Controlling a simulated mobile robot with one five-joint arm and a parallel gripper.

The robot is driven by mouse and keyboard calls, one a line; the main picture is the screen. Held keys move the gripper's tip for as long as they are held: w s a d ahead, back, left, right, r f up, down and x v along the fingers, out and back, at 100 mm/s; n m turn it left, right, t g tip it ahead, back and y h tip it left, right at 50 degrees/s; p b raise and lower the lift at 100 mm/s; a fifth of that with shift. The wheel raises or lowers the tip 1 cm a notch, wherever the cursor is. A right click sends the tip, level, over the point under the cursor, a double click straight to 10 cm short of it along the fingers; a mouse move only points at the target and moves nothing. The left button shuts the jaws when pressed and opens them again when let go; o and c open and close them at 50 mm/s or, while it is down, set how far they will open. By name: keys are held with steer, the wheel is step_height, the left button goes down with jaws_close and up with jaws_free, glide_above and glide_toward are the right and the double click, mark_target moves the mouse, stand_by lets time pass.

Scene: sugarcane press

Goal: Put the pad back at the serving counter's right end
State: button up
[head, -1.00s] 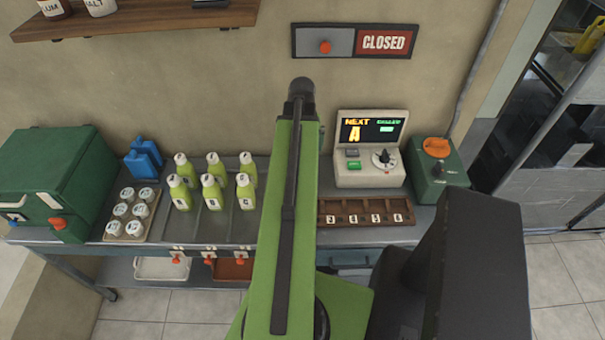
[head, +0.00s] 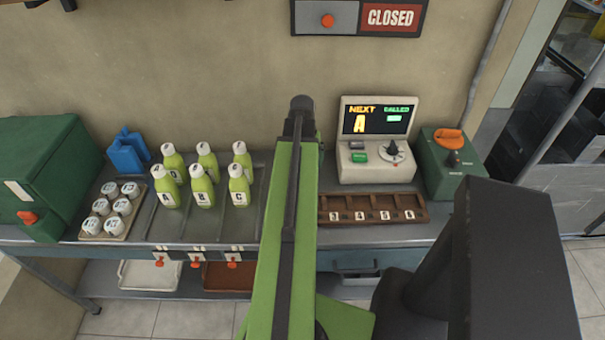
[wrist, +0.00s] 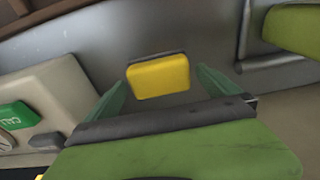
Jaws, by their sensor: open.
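The pad (wrist: 158,77) is a small yellow block with a dark grey back edge, seen in the wrist view against the grey steel counter (wrist: 95,47). My gripper (wrist: 160,88) has its two green fingers apart, one on each side of the pad, with visible gaps. It is open and does not hold the pad. In the head view, my green arm hides the pad and the fingertips. The counter's right end (head: 445,215) holds a green box with an orange top (head: 449,160).
The call machine (head: 377,145) stands right of my arm, behind a brown numbered rack (head: 370,208). Several green bottles (head: 202,185) stand in a tray on the left. White-lidded jars (head: 108,208) and a large green box (head: 45,165) are further left.

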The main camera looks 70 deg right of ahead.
step_height(320, 180, down, 2)
steer(key=shift+d+f+b, duration=0.1)
steer(key=shift+b, duration=0.25)
steer(key=shift+r, duration=0.25)
steer(key=shift+c, duration=0.3)
steer(key=c, duration=1.3)
steer(key=r+p, duration=0.1)
steer(key=p, duration=0.1)
steer(key=r+p, duration=0.1)
steer(key=r, duration=0.1)
steer(key=r+p, duration=0.2)
steer(key=shift+s+r+p, duration=0.15)
steer(key=shift+s+p, duration=0.15)
steer(key=s+r+p, duration=0.2)
steer(key=s, duration=0.1)
steer(key=s+a+r+p, duration=0.1)
steer(key=s+p, duration=0.1)
steer(key=s, duration=0.2)
steer(key=s+a+r+p, duration=0.1)
steer(key=s+r, duration=0.1)
steer(key=s, duration=0.2)
steer(key=shift+r+p, duration=0.35)
steer(key=shift+p, duration=0.05)
steer(key=shift+r, duration=0.15)
